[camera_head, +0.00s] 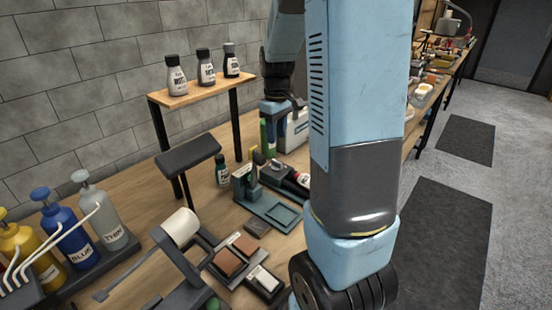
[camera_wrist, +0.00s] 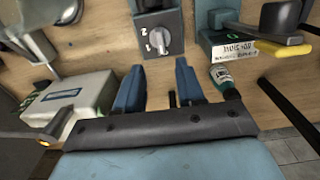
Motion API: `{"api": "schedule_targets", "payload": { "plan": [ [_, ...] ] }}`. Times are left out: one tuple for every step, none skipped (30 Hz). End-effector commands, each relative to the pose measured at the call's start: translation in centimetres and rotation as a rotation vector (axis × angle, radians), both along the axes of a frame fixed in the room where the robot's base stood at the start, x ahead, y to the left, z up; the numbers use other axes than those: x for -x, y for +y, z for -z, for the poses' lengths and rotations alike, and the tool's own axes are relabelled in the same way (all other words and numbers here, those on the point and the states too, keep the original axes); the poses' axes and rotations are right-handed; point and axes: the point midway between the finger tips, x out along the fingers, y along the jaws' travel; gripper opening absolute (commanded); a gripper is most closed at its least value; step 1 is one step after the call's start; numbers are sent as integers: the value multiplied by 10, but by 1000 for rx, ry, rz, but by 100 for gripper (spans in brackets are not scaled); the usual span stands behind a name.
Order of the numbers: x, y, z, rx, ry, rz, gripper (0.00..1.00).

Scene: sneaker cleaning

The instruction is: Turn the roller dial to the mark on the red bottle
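In the wrist view a grey round dial knob (camera_wrist: 157,39) with a raised pointer sits on a dark grey panel (camera_wrist: 160,16) with white number marks, just beyond my fingertips. My gripper (camera_wrist: 158,75) is open, its two blue fingers apart with nothing between them. They do not touch the dial. A white roller (camera_head: 181,227) lies at the front.
Yellow, blue (camera_head: 64,224) and grey (camera_head: 101,212) pump bottles stand at the left. Three small bottles stand on a raised wooden shelf (camera_head: 187,96). In the wrist view, a white box (camera_wrist: 72,100) is left of my fingers and a small green-labelled bottle (camera_wrist: 222,77) is right.

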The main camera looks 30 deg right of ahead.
Motion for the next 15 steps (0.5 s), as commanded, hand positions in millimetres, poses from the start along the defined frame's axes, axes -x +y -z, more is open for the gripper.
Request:
{"api": "schedule_targets", "payload": {
  "plan": [
    [1, 0, 10, 0, 4, 1, 38],
    [1, 0, 15, 0, 4, 1, 38],
    [1, 0, 22, -2, 4, 1, 38],
    [1, 0, 28, -2, 4, 2, 38],
    [1, 0, 33, -1, 5, 2, 38],
    [1, -1, 40, -1, 4, 2, 38],
    [1, -1, 45, 0, 4, 3, 38],
    [1, -1, 50, 0, 4, 3, 38],
    [1, -1, 57, -1, 5, 3, 38],
    [1, -1, 61, -1, 4, 3, 38],
    [1, -1, 66, -1, 3, 3, 38],
    [1, -1, 71, -1, 4, 3, 38],
    [1, -1, 75, -1, 3, 3, 38],
    [1, -1, 79, -1, 3, 3, 38],
    [1, -1, 83, -1, 3, 3, 38]
  ]
}}
